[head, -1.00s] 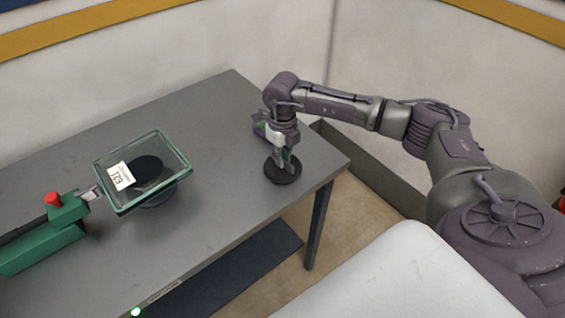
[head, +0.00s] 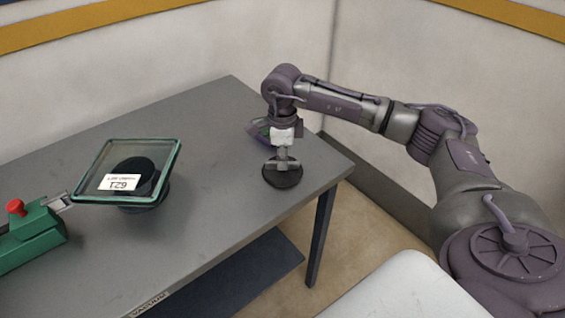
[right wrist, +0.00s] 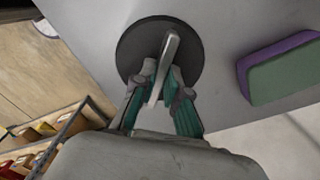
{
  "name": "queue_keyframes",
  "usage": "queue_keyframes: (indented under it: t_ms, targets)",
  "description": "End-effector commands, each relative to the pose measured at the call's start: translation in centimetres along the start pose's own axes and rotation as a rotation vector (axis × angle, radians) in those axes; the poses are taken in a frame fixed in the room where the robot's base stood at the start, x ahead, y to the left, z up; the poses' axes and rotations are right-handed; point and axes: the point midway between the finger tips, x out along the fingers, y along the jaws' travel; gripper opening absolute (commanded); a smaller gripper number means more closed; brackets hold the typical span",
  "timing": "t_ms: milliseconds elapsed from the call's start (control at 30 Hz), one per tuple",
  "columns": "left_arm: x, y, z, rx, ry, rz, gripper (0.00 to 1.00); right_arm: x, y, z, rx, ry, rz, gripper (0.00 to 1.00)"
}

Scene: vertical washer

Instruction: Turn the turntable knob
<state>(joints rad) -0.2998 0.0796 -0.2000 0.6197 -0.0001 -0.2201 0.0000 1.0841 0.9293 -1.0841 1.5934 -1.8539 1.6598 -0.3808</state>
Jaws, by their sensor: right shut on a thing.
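The turntable knob is a dark round disc (head: 284,181) with a grey bar handle, near the table's right end. My right gripper (head: 282,163) reaches down on it from above. In the right wrist view its green-padded fingers (right wrist: 161,82) are shut on the bar handle (right wrist: 172,48), which stands out from the dark disc (right wrist: 136,42). A dark round turntable (head: 141,207) stands at the table's left part, under a glass panel with a green frame (head: 178,165) and a white label (head: 119,182). My left gripper is not in view.
A green block with a red button (head: 16,207) stands at the table's left edge, its metal end close to the framed panel. A purple and green object (head: 258,130) lies behind the knob, and shows in the right wrist view (right wrist: 280,70). The tabletop (head: 215,150) between is bare.

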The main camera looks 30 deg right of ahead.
Motion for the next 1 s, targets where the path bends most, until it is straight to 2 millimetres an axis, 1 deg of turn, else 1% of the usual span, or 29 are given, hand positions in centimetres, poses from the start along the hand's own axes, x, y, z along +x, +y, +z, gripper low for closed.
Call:
queue_keyframes:
  t_ms: [100, 300, 700, 733, 867, 900, 1000]
  targets:
    - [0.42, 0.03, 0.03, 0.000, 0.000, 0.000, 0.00, -0.03, -0.09, 0.04, -0.038, -0.003, -0.003, 0.00]
    - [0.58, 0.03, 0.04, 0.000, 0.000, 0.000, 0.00, -0.13, -0.08, 0.03, -0.072, -0.003, -0.002, 0.00]
    - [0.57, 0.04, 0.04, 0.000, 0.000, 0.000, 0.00, -0.18, -0.10, 0.04, -0.076, -0.003, -0.003, 0.00]
    - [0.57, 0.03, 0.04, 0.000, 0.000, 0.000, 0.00, -0.18, -0.10, 0.04, -0.076, -0.003, -0.003, 0.14]
    - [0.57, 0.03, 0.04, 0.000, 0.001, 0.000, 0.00, -0.16, -0.09, 0.03, -0.076, -0.003, -0.002, 0.36]
    - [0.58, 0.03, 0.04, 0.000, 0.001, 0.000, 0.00, -0.14, -0.08, 0.03, -0.076, -0.002, -0.002, 0.38]
    - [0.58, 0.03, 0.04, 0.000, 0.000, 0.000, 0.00, -0.10, -0.06, 0.02, -0.076, -0.002, -0.001, 0.38]
